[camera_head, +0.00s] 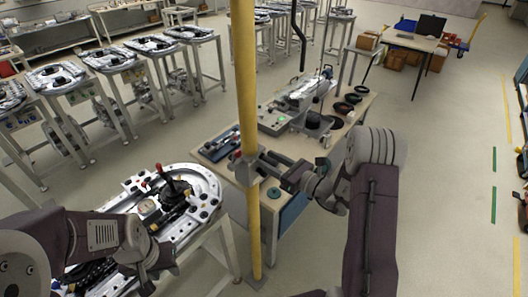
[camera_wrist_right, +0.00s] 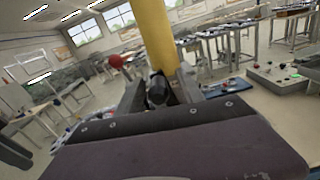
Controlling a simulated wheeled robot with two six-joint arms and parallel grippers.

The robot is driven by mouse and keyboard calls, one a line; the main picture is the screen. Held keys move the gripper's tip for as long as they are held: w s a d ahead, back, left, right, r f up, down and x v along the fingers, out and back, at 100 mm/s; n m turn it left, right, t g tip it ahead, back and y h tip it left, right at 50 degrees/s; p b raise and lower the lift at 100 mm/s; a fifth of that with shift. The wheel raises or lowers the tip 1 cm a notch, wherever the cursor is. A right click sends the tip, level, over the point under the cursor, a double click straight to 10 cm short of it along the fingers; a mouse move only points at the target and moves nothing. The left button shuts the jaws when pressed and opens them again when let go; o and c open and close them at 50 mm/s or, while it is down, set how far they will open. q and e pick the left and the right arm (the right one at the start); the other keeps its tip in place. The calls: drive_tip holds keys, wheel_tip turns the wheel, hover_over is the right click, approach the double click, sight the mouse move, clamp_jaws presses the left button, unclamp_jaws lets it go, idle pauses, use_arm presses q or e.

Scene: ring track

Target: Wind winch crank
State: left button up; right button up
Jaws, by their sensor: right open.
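A yellow pole (camera_head: 246,110) stands upright, with a grey bracket-like part (camera_head: 243,168) around it at mid-height; this may be the winch. My right gripper (camera_head: 270,166) is at this part, just right of the pole. In the right wrist view my open gripper (camera_wrist_right: 160,95) faces the pole (camera_wrist_right: 158,35), with a dark rounded part (camera_wrist_right: 157,90) between its fingers. I cannot tell if they touch. A red ball knob (camera_wrist_right: 117,62) shows just left of the fingers; it may be the crank's. My left gripper (camera_head: 150,265) is low at the left, its fingers unclear.
A ring track bench (camera_head: 205,185) holds a dark device (camera_head: 175,190) with red-knobbed levers. A workbench (camera_head: 345,125) behind the pole carries a grey control box (camera_head: 275,122) and black rings (camera_head: 345,108). More track benches line the back left. The floor at right is clear.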

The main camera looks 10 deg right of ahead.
sight(263, 158)
drive_tip(key=x, duration=0.3)
drive_tip(key=shift+s+a+p, duration=0.1)
drive_tip(key=shift+a+p, duration=0.1)
drive_tip(key=shift+p, duration=0.1)
drive_tip(key=shift+s+d, duration=0.1)
drive_tip(key=shift+d, duration=0.1)
drive_tip(key=c, duration=0.3)
clamp_jaws()
idle(0.6)
